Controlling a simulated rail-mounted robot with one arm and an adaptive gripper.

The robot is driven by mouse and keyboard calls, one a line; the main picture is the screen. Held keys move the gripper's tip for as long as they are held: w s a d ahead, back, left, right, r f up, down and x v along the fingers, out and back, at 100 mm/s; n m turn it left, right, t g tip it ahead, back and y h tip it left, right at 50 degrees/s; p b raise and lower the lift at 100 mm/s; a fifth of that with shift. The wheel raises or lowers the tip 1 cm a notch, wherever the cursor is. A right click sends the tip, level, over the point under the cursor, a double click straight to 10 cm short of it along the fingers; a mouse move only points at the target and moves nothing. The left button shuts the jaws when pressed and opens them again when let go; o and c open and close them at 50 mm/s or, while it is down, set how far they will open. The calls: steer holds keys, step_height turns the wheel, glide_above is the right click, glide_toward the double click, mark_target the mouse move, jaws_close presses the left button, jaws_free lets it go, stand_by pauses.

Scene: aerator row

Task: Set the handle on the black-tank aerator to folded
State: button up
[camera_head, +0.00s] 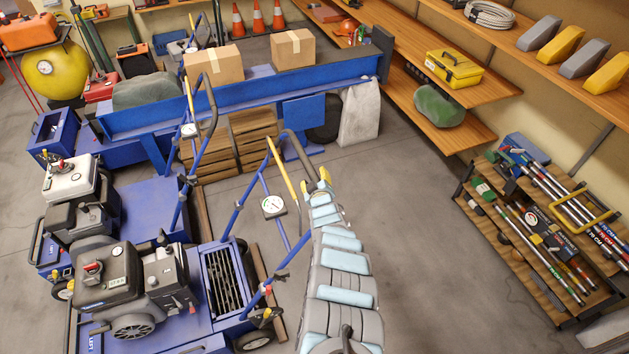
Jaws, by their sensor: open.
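The black-tank aerator (112,273) stands at the lower left, with a black tank, a red cap and a blue deck. Its handle (238,208) is raised and slants up to the right on blue tubes. It ends in a dark curved bar (296,147) and carries a yellow lever (282,168) and a round gauge (273,206). My gripper (321,182) is open at the right end of the dark bar, its yellow fingertips close to it. I cannot tell whether they touch. My arm hides part of the right-hand tube.
A white-tank aerator (72,182) stands behind, its handle (185,150) also raised. A blue bench (240,98) with cardboard boxes is at the back. A tool rack (545,235) stands at right, below wooden shelves (490,85). The floor (425,250) between is clear.

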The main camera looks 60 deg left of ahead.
steer(key=shift+w+a, duration=0.1)
jaws_close()
stand_by(0.3)
